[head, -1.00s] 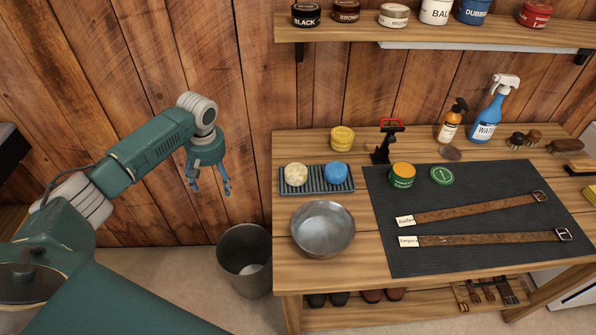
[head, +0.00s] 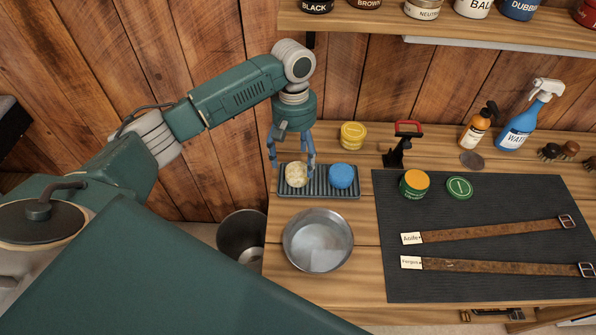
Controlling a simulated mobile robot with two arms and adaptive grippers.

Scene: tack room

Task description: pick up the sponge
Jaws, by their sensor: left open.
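A cream, rough-textured round sponge (head: 296,175) sits at the left end of a dark ribbed tray (head: 318,192) on the workbench. A blue rounded piece (head: 341,176) sits beside it on the right end of the same tray; I cannot tell whether it is also a sponge. My left gripper (head: 291,164) points down at the cream sponge, its blue fingers spread open and empty. One finger shows left of the sponge and the other overlaps its right side in the picture. I cannot tell if they touch it. My right gripper is out of view.
A metal bowl (head: 318,240) stands in front of the tray. A yellow tin (head: 352,135) and a red-topped black stand (head: 402,145) are behind and right. A dark mat (head: 480,205) holds straps and an open green tin (head: 414,185). A bucket (head: 240,236) is on the floor.

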